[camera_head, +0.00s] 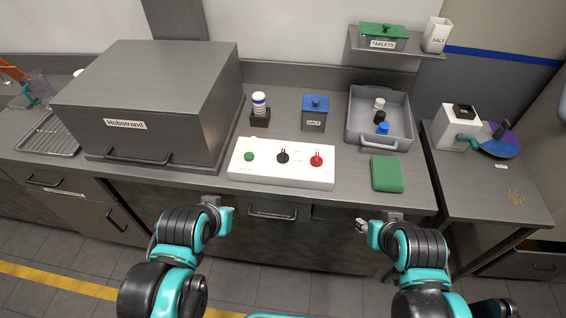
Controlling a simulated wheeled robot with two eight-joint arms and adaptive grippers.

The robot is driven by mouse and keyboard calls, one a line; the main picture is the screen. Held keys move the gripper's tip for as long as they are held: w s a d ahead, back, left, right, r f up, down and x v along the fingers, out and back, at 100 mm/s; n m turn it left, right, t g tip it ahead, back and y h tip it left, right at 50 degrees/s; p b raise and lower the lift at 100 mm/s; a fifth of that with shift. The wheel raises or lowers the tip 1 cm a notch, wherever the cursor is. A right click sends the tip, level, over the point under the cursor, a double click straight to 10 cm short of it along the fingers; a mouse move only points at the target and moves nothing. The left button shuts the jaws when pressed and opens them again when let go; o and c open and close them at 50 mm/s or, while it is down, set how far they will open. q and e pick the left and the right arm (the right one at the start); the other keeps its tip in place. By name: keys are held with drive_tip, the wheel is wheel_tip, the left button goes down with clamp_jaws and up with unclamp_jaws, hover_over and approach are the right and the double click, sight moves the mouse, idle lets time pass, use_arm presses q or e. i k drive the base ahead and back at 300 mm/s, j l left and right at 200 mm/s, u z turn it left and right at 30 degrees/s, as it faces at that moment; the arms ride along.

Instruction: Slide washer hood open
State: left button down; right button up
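The washer hood (178,95) is a large grey metal box labelled "Hobstrand" at the left of the counter. It sits down on its base, and a bar handle (138,158) runs along its lower front. My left gripper (219,205) is in front of the counter edge, to the right of and below the handle, apart from it. My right gripper (362,226) is in front of the counter, below the green sponge, and touches nothing visible. Both grippers are small in view, and their finger openings are unclear. The inside of the hood is hidden.
A white control panel (240,174) with green, black and red controls lies right of the hood. Behind it stand a striped stack (259,103) and a blue-lidded box (314,119). A grey tray (356,132) and green sponge (387,174) are further right. A wire rack (45,137) lies left.

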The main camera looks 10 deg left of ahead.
sight(154, 103)
drive_tip(key=u, duration=1.45)
drive_tip(key=i+l+u, duration=0.3)
drive_tip(key=i+l, duration=0.1)
